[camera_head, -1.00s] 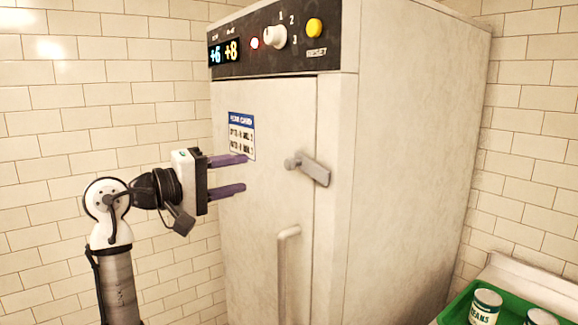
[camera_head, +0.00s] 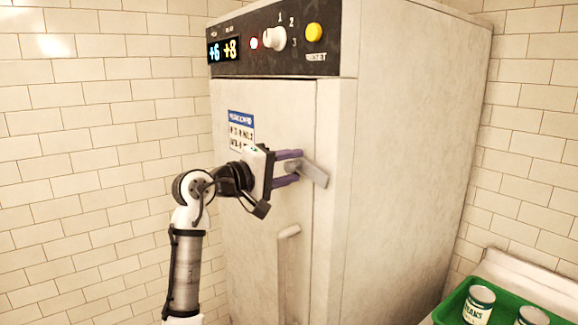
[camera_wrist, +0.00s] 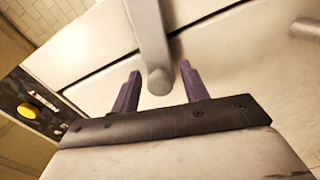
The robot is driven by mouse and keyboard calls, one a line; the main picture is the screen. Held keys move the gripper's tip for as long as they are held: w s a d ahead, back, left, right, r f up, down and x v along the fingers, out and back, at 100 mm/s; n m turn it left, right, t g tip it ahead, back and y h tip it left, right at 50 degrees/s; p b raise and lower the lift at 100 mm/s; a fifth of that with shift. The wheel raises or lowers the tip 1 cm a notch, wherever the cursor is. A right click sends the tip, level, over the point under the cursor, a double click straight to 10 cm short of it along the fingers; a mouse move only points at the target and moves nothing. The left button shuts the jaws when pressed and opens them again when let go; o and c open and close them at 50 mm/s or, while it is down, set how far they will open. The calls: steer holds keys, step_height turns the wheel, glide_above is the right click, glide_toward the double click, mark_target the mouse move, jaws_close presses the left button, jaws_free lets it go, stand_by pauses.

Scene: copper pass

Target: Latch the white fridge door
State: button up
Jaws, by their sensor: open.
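The white fridge (camera_head: 410,150) has its door (camera_head: 255,215) resting in or very near its frame, with a dark seam along the right edge. The grey latch lever (camera_head: 314,174) slants down to the right from its round pivot, reaching across the seam. In the wrist view the lever (camera_wrist: 146,30) crosses the dark seam, and its rounded pivot end sits between my purple fingers. My gripper (camera_head: 297,168) is open, with one finger above and one below the pivot end; it also shows in the wrist view (camera_wrist: 160,72). Contact cannot be told.
A vertical door handle (camera_head: 287,265) is below my gripper. A control panel (camera_head: 275,45) with a lit red light, knob and yellow button runs along the top. A green tray (camera_head: 450,308) with cans (camera_head: 479,303) stands at the lower right. Tiled walls are behind.

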jaws_close()
steer(key=shift+f+n+p, duration=0.3)
steer(key=shift+n+p, duration=0.4)
steer(key=shift+p, duration=0.1)
steer(key=shift+f+n, duration=0.5)
steer(key=shift+n, duration=0.1)
jaws_free()
steer(key=shift+a, duration=0.1)
steer(key=b+v, duration=0.3)
steer(key=v, duration=1)
steer(key=shift+s+a+b, duration=0.2)
steer(key=shift+a+b, duration=0.1)
